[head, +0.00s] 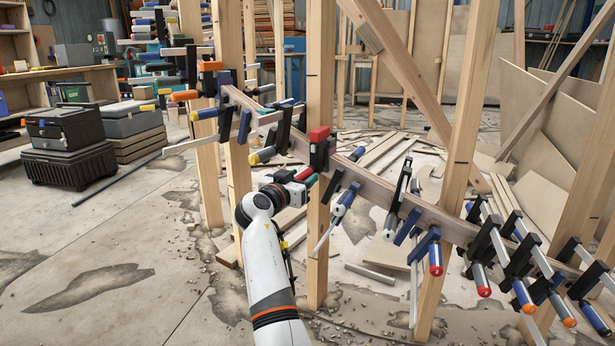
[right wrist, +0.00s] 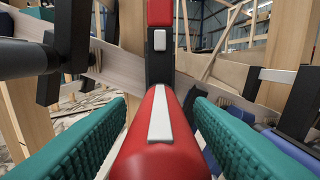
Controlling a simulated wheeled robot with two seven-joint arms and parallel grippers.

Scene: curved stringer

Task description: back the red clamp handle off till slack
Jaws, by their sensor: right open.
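The red clamp handle (right wrist: 140,140) fills the lower middle of the right wrist view, with a white stripe along its top. It points toward the camera from a dark clamp bar with a red block (right wrist: 160,12) on top. My right gripper (right wrist: 163,108) is open, its two teal ribbed pads on either side of the handle, with a narrow gap visible at the right. In the head view my right gripper (head: 308,179) is at the clamp, just below its red block (head: 319,134), and hides most of the handle. My left gripper is not in view.
The curved wooden stringer (head: 378,192) runs down to the right, lined with several other clamps with blue, red and orange handles. Wooden posts (head: 318,255) stand close to my right arm. Dark toolboxes (head: 68,150) stand at left. Floor at front left is clear.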

